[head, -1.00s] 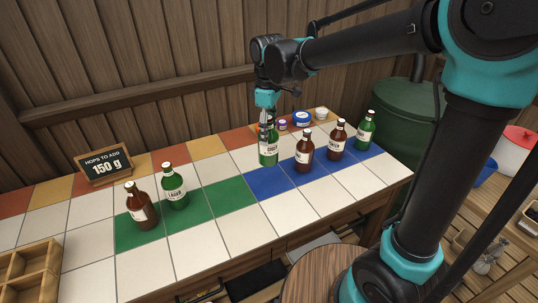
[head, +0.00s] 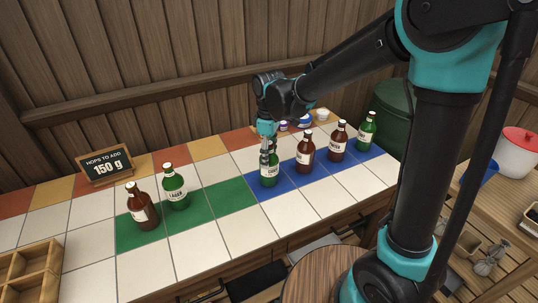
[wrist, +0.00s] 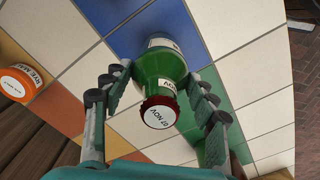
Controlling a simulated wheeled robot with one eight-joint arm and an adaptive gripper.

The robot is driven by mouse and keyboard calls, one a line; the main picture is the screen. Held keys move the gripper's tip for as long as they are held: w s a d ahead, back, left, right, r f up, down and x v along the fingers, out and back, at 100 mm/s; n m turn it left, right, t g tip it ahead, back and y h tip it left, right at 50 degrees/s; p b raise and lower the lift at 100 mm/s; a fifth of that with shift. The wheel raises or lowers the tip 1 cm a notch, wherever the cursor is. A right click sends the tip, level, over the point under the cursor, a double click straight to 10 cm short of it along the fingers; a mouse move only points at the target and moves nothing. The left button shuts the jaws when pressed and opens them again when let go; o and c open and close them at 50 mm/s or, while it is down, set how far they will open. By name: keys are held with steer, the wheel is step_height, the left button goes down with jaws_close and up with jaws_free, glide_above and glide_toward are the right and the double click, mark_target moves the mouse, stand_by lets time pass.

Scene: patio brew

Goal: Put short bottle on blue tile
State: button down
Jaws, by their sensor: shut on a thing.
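My gripper (head: 268,150) is shut on a green bottle (head: 269,172) with a cream label. The bottle is upright at the left end of the blue tile row (head: 290,186). In the wrist view my gripper's fingers (wrist: 160,95) flank the bottle's neck, below its red cap (wrist: 160,113). In that view its base overlaps the blue tile (wrist: 130,40). I cannot tell whether the base touches the tile. Two brown bottles (head: 305,152) (head: 337,140) and another green bottle (head: 366,131) stand further right along the blue row.
A brown bottle (head: 142,210) and a green bottle (head: 174,187) stand on the green tiles (head: 228,197). A chalkboard sign (head: 106,165) is at the back left. A wooden crate (head: 36,258) sits front left. Small jars are behind my gripper; one orange-lidded jar (wrist: 17,83) shows in the wrist view.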

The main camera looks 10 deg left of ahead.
steer(key=shift+f, duration=0.1)
steer(key=c, duration=0.5)
jaws_free()
step_height(320, 180, up, 12)
steer(key=shift+r, duration=0.15)
steer(key=s+d+f+m+t, duration=0.1)
steer(key=s+d+f+m, duration=0.2)
steer(key=d, duration=0.7)
steer(key=s+d+f+m+t, duration=0.1)
steer(key=s+d+f+m, duration=0.2)
steer(key=d+f+m, duration=0.5)
steer(key=s+d+f+m+t, duration=0.2)
steer(key=d+f+m, duration=0.3)
steer(key=d, duration=0.9)
steer(key=shift+s+d+f, duration=0.2)
steer(key=shift+s+f, duration=0.6)
steer(key=shift+f, duration=0.1)
